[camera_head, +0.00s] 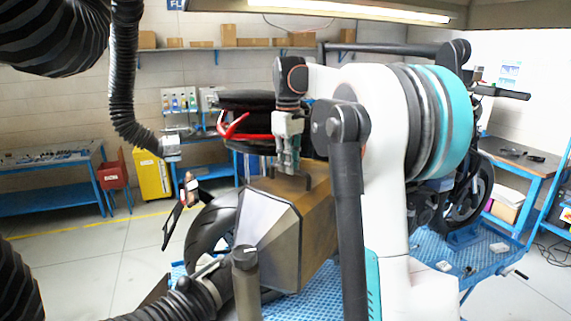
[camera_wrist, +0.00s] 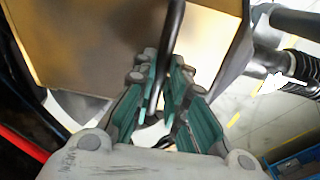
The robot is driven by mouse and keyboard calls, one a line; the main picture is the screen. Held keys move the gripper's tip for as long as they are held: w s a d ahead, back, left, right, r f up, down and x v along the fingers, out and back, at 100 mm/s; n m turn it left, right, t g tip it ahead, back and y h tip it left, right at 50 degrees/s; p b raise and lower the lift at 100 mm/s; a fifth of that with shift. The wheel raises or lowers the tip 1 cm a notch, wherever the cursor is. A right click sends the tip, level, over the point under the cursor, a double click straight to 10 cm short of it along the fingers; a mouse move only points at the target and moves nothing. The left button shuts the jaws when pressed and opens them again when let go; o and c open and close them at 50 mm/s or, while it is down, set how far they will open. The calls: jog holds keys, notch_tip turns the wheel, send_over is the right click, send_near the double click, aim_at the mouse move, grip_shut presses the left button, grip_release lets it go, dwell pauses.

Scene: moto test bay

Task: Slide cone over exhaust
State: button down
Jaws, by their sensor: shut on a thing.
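The cone (camera_head: 315,230) is a large angular funnel with a brown side and a grey sloped face. It stands near the rear of a motorcycle (camera_head: 255,105), in front of the rear wheel (camera_head: 205,235) as seen from the head camera. My gripper (camera_head: 288,168) points down at the cone's top. In the wrist view, my gripper (camera_wrist: 163,75) is shut on a dark bar-like handle, and the cone's brown surface (camera_wrist: 95,45) lies beyond the fingers. I cannot make out the exhaust; the cone and my arm hide much of the motorcycle.
A ribbed black hose (camera_head: 185,303) runs to the cone's lower left. Another hose (camera_head: 122,90) hangs at upper left. The motorcycle stands on a blue perforated platform (camera_head: 425,250). A yellow cabinet (camera_head: 152,174) and workbench (camera_head: 50,180) stand at back left. Open floor lies left.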

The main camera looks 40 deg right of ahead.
jog(key=c, duration=1.6)
grip_release()
jog(key=shift+d+r, duration=0.1)
jog(key=shift+w+d, duration=0.1)
notch_tip(320, 180, up, 12)
jog(key=shift+a, duration=0.2)
